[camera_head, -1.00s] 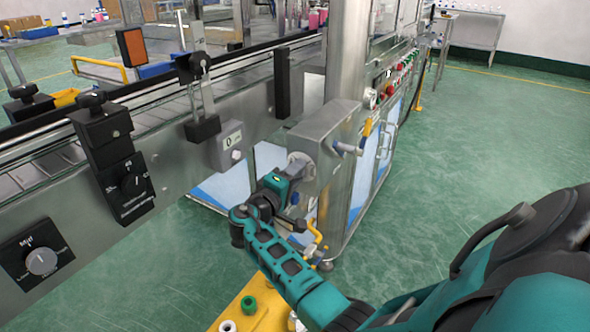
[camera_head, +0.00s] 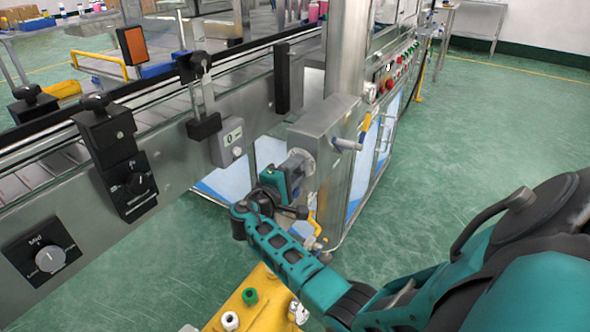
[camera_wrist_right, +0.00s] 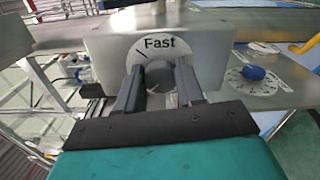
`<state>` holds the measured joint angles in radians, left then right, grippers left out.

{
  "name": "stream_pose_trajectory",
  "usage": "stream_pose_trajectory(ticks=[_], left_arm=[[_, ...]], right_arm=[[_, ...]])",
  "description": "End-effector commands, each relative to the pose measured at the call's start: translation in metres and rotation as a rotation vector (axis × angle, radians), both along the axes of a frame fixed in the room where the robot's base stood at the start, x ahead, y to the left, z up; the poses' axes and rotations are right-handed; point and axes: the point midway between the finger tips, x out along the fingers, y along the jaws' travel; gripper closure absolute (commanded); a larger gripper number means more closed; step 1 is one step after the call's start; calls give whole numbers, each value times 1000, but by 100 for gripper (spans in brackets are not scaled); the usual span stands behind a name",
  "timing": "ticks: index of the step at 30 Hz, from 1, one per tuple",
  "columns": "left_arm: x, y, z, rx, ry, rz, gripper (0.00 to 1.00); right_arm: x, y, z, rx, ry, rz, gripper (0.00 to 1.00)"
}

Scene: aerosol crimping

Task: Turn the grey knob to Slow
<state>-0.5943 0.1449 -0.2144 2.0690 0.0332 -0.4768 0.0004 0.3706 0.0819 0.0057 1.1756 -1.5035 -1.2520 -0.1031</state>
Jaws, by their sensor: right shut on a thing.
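A grey knob (camera_wrist_right: 161,88) sits on a round pale dial (camera_wrist_right: 150,50) on the front of a metal box. The word "Fast" shows at the top of the dial; other markings are hidden or too small to read. My right gripper (camera_wrist_right: 158,86) is shut on the knob, one dark finger on each side. In the head view my right gripper (camera_head: 294,168) is against the dial side of the metal box (camera_head: 325,122), and the knob is hidden by it. My left gripper is not in view.
A blue knob on a white dial (camera_wrist_right: 255,73) is at the right in the wrist view. A black panel (camera_head: 42,252) marked "Mid" has another grey knob. The conveyor (camera_head: 150,115) runs behind, and a yellow surface (camera_head: 262,300) with small caps lies below my arm.

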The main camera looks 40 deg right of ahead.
Motion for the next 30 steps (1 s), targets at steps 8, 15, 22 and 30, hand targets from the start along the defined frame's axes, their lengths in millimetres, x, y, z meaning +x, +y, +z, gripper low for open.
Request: stream_pose_trajectory(ticks=[8,15,22,30], left_arm=[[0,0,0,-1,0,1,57],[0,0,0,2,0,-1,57],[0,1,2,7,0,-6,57],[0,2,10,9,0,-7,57]], right_arm=[[0,0,1,-2,0,0,48],[0,0,0,-1,0,0,37],[-2,8,0,0,0,1,37],[-17,59,1,3,0,3,37]])
